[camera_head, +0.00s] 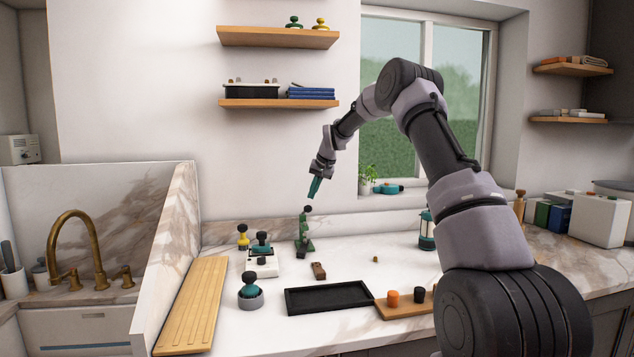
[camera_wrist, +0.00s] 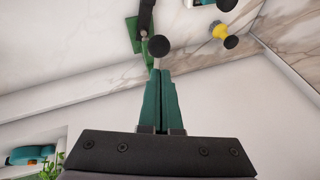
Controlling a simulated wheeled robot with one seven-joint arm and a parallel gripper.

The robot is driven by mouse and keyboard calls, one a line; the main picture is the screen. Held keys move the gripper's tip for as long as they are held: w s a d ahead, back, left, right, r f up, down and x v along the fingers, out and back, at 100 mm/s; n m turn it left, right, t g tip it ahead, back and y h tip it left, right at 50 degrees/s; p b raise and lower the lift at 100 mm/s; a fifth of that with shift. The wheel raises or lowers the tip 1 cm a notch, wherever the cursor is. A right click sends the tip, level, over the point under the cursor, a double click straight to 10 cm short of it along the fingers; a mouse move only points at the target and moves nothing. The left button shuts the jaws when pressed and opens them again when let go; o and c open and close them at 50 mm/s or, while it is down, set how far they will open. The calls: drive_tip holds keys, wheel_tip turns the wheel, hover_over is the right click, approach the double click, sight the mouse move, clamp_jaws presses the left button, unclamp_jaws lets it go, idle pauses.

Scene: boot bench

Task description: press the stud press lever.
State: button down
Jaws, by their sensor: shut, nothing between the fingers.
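The stud press (camera_head: 303,240) is a small green stand with a black ball-ended lever, at the back of the marble counter near the wall. In the wrist view its green base (camera_wrist: 133,34) shows at the top, and the black lever knob (camera_wrist: 159,46) lies just beyond my fingertips. My gripper (camera_head: 312,195) has teal fingers, closed together and empty, pointing down just above the knob. In the wrist view the gripper (camera_wrist: 160,74) lines up with the knob. I cannot tell whether they touch.
A yellow black-topped tool (camera_head: 243,238), a teal-and-black tool (camera_head: 262,244) and a brown block (camera_head: 319,271) stand near the press. A black tray (camera_head: 327,312) lies in front. Shelves (camera_head: 280,104) hang on the wall above. Counter right of the press is mostly clear.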

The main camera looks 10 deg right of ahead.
drive_tip(key=shift+s+a+f, duration=0.15)
drive_tip(key=shift+f, duration=0.25)
drive_tip(key=shift+s+a+f, duration=0.1)
drive_tip(key=shift+a+f, duration=0.05)
drive_tip(key=shift+f, duration=0.2)
drive_tip(key=shift+f, duration=0.1)
drive_tip(key=s+f, duration=0.3)
drive_tip(key=f, duration=0.3)
drive_tip(key=shift+s+f, duration=0.15)
drive_tip(key=shift+f, duration=0.25)
drive_tip(key=s+f+v, duration=0.1)
drive_tip(key=v, duration=1.2)
drive_tip(key=shift+s+d+r, duration=0.15)
drive_tip(key=shift+s+d, duration=0.1)
drive_tip(key=shift+d, duration=0.1)
